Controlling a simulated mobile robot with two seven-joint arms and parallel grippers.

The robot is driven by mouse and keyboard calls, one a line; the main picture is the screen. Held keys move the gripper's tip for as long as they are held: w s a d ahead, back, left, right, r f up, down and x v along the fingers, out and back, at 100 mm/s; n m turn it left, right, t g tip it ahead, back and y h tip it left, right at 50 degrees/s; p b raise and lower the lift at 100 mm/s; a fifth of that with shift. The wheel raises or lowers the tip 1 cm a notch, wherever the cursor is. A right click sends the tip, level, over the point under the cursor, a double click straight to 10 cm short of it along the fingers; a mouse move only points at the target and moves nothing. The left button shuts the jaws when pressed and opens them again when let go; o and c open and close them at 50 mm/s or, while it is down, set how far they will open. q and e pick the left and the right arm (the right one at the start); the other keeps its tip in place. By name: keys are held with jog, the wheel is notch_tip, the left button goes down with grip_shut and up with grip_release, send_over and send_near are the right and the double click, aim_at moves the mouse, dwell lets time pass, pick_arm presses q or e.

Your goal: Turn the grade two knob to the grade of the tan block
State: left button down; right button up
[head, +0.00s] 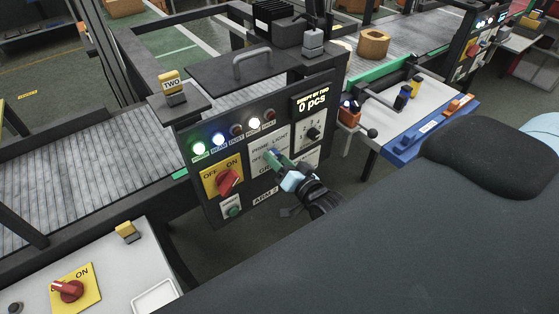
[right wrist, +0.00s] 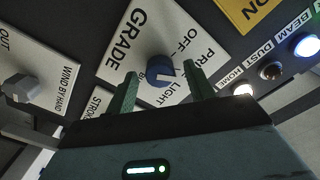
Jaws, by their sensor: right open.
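The blue knob (right wrist: 157,88) with a white pointer mark sits on a white plate (right wrist: 122,50) reading GRADE, with OFF and LIGHT around it. My right gripper (right wrist: 160,88) is open, its green fingers on either side of the knob; I cannot tell whether they touch it. In the head view my right gripper (head: 271,157) hides this knob on the upright control panel (head: 330,84). The pointer's exact setting is hard to read. A tan block (head: 373,44) with a hole sits on the far conveyor. My left gripper is not in view.
A blue-edged bench (head: 402,155) stands to the right.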

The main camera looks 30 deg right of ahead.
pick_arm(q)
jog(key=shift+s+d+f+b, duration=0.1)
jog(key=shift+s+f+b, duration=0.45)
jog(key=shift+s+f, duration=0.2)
pick_arm(e)
jog(key=s, duration=0.7)
jog(key=shift+s+d, duration=0.3)
jog(key=shift+s, duration=0.1)
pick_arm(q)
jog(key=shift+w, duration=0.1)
pick_arm(e)
jog(key=s+a+f+n+g, duration=0.4)
jog(key=s+a+f, duration=0.1)
jog(key=s+f, duration=0.5)
jog(key=s+a+f+n+g, duration=0.4)
jog(key=s+a+f+n, duration=0.1)
jog(key=s+f, duration=0.4)
jog(key=shift+s+f+g, duration=0.4)
jog(key=shift+s, duration=0.35)
